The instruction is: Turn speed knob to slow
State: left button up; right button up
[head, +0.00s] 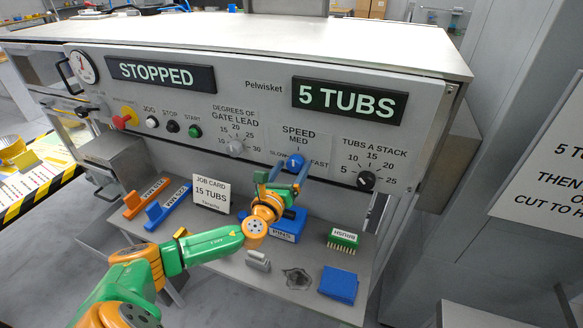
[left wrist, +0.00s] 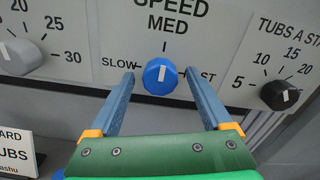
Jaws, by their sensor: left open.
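The blue speed knob (head: 294,161) is on the grey control panel under the SPEED label, between SLOW on its left and FAST on its right. In the left wrist view the knob (left wrist: 160,77) has a white pointer mark that points up, about at MED. My left gripper (head: 288,174) is open in front of the knob. In the left wrist view its two grey-blue fingers reach up on either side of the knob, with a gap on each side. The right finger covers part of the FAST label. My right gripper is not in view.
The gate lead knob (head: 236,148) is to the left and the black tubs-a-stack knob (head: 366,180) to the right. Displays read STOPPED (head: 161,74) and 5 TUBS (head: 348,101). Below, a shelf holds a job card (head: 211,193), a green brush (head: 343,239) and a blue cloth-like block (head: 339,284).

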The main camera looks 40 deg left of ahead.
pick_arm(q)
grip_shut()
jog(key=shift+n, duration=0.4)
jog(key=n+b, duration=0.2)
jog(key=n, duration=0.1)
jog(key=shift+s+f+n, duration=0.1)
jog(key=shift+f+n, duration=0.05)
jog(key=shift+n, duration=0.25)
jog(key=n+b, duration=0.1)
jog(key=n, duration=0.3)
jog(key=shift+a, duration=0.1)
jog(key=n, duration=0.9)
jog(key=shift+n, duration=0.4)
